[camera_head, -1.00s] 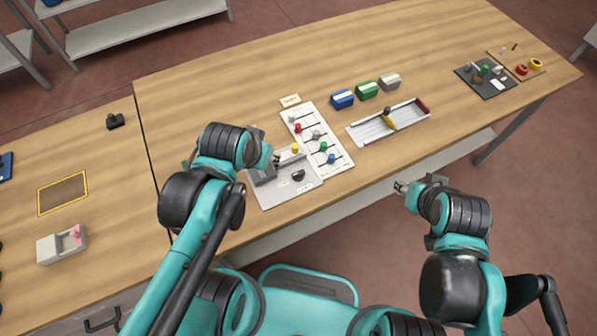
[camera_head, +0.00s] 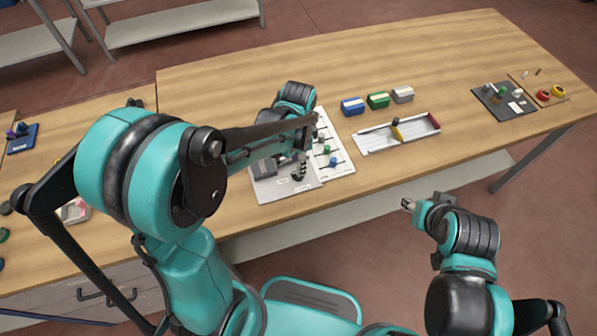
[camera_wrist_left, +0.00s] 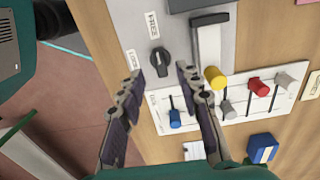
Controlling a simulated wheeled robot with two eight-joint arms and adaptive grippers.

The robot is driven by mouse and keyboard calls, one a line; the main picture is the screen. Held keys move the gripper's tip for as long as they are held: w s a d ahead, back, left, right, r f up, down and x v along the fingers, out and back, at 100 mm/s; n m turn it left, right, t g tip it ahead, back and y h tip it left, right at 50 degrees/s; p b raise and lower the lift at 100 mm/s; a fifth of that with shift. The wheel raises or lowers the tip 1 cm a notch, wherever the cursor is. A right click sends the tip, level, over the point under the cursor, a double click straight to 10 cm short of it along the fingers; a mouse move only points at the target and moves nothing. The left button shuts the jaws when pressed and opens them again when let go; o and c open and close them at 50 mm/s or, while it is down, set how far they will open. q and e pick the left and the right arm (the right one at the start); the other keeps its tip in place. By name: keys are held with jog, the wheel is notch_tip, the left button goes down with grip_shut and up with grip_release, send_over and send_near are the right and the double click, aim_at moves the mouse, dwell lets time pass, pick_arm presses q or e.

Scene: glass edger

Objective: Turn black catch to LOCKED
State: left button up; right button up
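The black catch (camera_wrist_left: 159,63) is a round knob with a raised ridge on a grey panel (camera_wrist_left: 185,15). In the left wrist view its ridge runs roughly up and down, towards a label reading FREE (camera_wrist_left: 151,25). A second small label (camera_wrist_left: 133,60), hard to read, lies to its left. My left gripper (camera_wrist_left: 160,76) is open, its fingers pointing at the catch from either side, with nothing between them; contact is not visible. In the head view my left gripper (camera_head: 299,172) is over the panel (camera_head: 272,188) and hides the catch. My right gripper (camera_head: 408,204) hangs off the table's front edge; its opening is unclear.
Blue, green (camera_head: 377,100) and grey blocks and a long tray (camera_head: 400,140) lie to the right. The table's back is clear.

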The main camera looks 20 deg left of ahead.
pick_arm(q)
notch_tip(320, 180, down, 5)
jog(key=shift+r+b, duration=0.15)
jog(key=shift+b, duration=0.55)
grip_shut()
